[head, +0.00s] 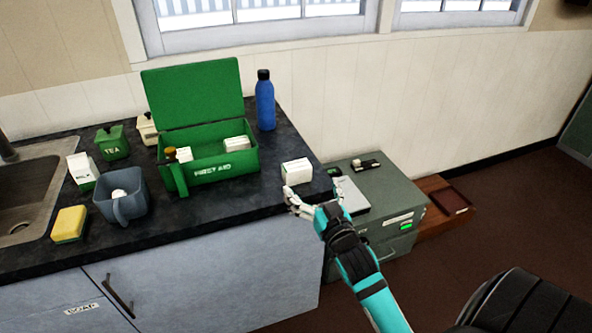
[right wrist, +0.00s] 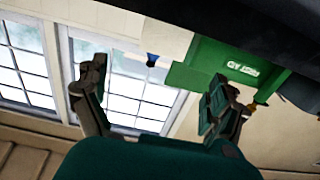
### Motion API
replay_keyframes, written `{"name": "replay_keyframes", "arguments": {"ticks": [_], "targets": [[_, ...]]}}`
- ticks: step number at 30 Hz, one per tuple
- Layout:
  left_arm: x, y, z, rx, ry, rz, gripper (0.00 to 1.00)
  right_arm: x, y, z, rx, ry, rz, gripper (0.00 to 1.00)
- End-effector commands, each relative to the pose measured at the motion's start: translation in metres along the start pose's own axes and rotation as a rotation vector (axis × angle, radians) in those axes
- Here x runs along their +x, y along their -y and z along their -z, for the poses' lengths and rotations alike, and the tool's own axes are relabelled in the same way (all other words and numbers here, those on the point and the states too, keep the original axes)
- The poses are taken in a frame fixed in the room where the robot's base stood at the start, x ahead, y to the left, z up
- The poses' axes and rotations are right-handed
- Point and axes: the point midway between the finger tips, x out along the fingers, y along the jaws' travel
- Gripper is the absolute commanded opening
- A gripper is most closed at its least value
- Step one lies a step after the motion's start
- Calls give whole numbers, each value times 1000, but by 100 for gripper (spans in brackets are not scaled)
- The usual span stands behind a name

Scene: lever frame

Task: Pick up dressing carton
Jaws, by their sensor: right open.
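A white carton (head: 296,171), which looks like the dressing carton, stands near the counter's right front corner. My right gripper (head: 312,198) is open at the counter's front edge, just in front of the carton and close to it. I cannot tell whether they touch. My left gripper is not in view.
An open green first aid box (head: 225,170) holding white cartons (head: 236,143) stands left of the carton. A blue bottle (head: 265,102) stands behind. A blue-grey mug (head: 121,195) and yellow sponge (head: 69,224) are farther left. A grey cabinet (head: 385,205) stands beside the counter.

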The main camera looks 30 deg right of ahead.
Motion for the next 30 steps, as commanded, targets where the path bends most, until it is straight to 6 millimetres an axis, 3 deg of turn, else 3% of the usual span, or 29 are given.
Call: {"name": "replay_keyframes", "arguments": {"ticks": [6,14,21,30], "targets": [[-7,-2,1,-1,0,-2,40,41,0,2,-2,-1,0,96],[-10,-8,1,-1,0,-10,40,60,1,1,-1,-1,1,96],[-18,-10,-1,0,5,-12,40,95,3,-1,-1,-1,0,96],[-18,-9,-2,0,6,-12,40,105,2,-3,-2,1,0,96]]}}
